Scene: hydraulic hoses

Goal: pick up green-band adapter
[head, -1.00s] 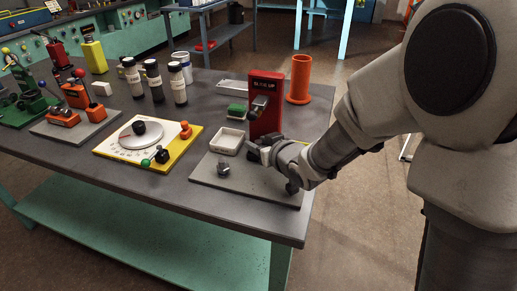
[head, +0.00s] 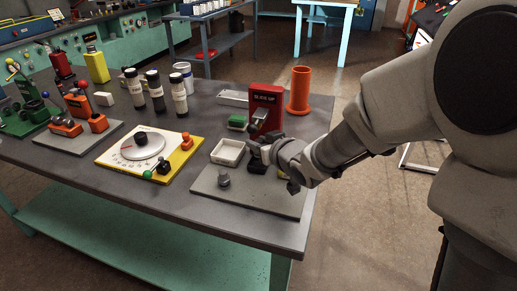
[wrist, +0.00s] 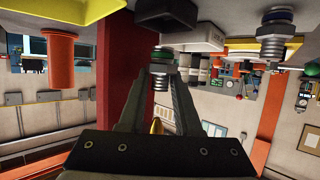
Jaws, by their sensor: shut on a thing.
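The green-band adapter (wrist: 161,61) is between my fingertips in the wrist view, which is upside down. It has a dark top, a green ring and a silver threaded end. My gripper (wrist: 161,72) is shut on it. In the head view my gripper (head: 252,151) is just right of the white tray, near the red stand, and the held adapter is hard to make out. Another adapter with a blue band (wrist: 275,31) is apart from my fingers; a grey fitting (head: 224,180) stands on the grey board in the head view.
The red stand (head: 264,101) is close behind my gripper, with a white tray (head: 228,152) to its left. A black block (head: 257,168) sits below it on the grey board (head: 250,197). An orange cylinder (head: 299,92) stands back right. The board's front is mostly clear.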

